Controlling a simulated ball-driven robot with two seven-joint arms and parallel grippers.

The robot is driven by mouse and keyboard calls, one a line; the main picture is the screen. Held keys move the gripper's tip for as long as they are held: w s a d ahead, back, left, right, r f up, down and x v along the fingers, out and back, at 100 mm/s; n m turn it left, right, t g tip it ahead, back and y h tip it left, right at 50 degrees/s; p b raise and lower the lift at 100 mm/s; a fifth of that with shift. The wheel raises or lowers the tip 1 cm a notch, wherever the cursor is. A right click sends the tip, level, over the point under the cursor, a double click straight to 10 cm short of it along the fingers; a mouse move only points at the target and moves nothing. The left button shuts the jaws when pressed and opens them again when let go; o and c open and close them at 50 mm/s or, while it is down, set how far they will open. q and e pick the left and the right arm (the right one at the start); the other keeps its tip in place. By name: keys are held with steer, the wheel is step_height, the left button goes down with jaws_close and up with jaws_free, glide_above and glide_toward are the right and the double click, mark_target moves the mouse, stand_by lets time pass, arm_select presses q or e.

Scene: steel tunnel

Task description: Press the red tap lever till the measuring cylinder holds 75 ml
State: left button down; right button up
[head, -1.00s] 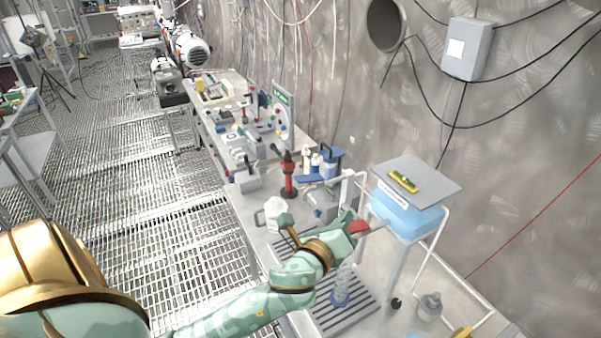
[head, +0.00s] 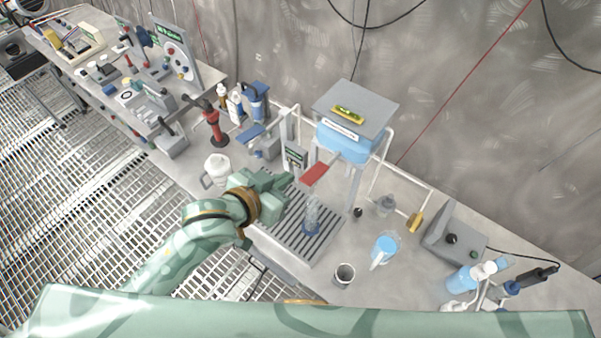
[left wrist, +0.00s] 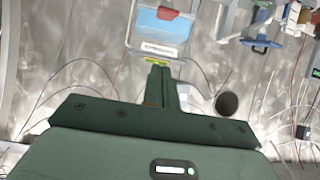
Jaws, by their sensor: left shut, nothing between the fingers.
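The red tap lever (head: 315,174) sticks out below the blue water tank (head: 345,143). It also shows near the top of the left wrist view (left wrist: 167,13). The clear measuring cylinder (head: 312,210) stands upright on its blue base on the slotted drip tray (head: 283,228), below the lever. Its water level is too small to read. My left gripper (head: 287,180) is shut and empty, left of the lever, with a small gap between them in the picture. Its closed fingers show in the left wrist view (left wrist: 161,72). My right gripper is not seen.
A white jug (head: 216,169) stands left of the tray. A dark cup (head: 344,274) and a blue-filled pitcher (head: 383,250) stand right of it. A grey box (head: 452,236) and bottles are further right. A red stand (head: 213,124) is behind.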

arm_select(q)
steer(key=shift+w+a, duration=0.1)
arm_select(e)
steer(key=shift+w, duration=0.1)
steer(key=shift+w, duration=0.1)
arm_select(q)
glide_above(305, 181)
step_height(305, 181, down, 4)
steer(key=shift+f, duration=0.15)
step_height(305, 181, down, 3)
steer(key=shift+f, duration=0.15)
steer(key=shift+a+f, duration=0.1)
steer(key=shift+f, duration=0.4)
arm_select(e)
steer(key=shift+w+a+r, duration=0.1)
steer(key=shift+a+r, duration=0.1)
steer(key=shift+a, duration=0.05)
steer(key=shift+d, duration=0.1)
